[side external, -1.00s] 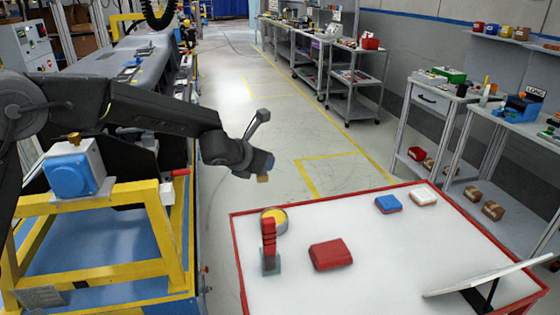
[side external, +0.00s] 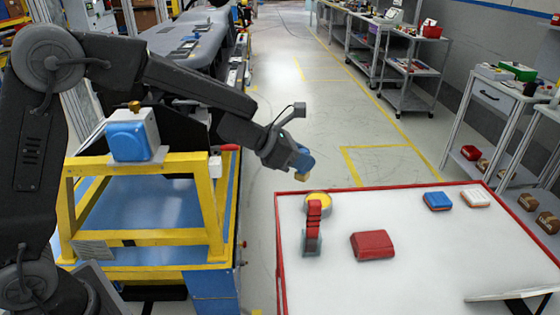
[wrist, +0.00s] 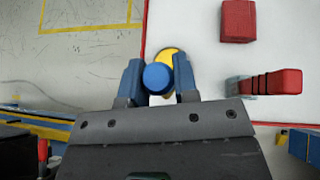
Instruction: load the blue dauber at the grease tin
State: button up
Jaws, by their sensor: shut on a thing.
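My gripper (side external: 302,162) is shut on the blue dauber, whose round blue end (wrist: 158,77) shows between the two blue fingers in the wrist view. In the side view a tan tip (side external: 302,176) points down below the fingers. The grease tin (side external: 318,199), with a yellow top, stands near the table's left edge. My gripper is in the air above and slightly left of it in the side view. In the wrist view the tin (wrist: 170,53) is partly hidden behind the dauber and fingers. Tip and tin appear apart.
A red-handled dauber (side external: 313,222) stands upright in a grey holder just in front of the tin. A red block (side external: 372,245) lies right of it. Blue (side external: 438,201) and white (side external: 476,198) blocks lie farther back. A tilted panel (side external: 515,292) is at front right. The table's middle is clear.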

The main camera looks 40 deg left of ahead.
jog(key=shift+m+g+h, duration=0.6)
jog(key=shift+m, duration=0.3)
jog(key=shift+w+d+f, duration=0.5)
jog(key=shift+w+f, duration=0.1)
jog(key=shift+f, duration=0.45)
jog(key=shift+w+d+f, duration=0.55)
jog(key=shift+w+f, duration=0.05)
jog(key=shift+f, duration=0.45)
jog(key=shift+w+d+f, duration=0.5)
jog(key=shift+w+f, duration=0.1)
jog(key=shift+f, duration=0.45)
jog(key=shift+f, duration=0.55)
notch_tip(320, 180, up, 7)
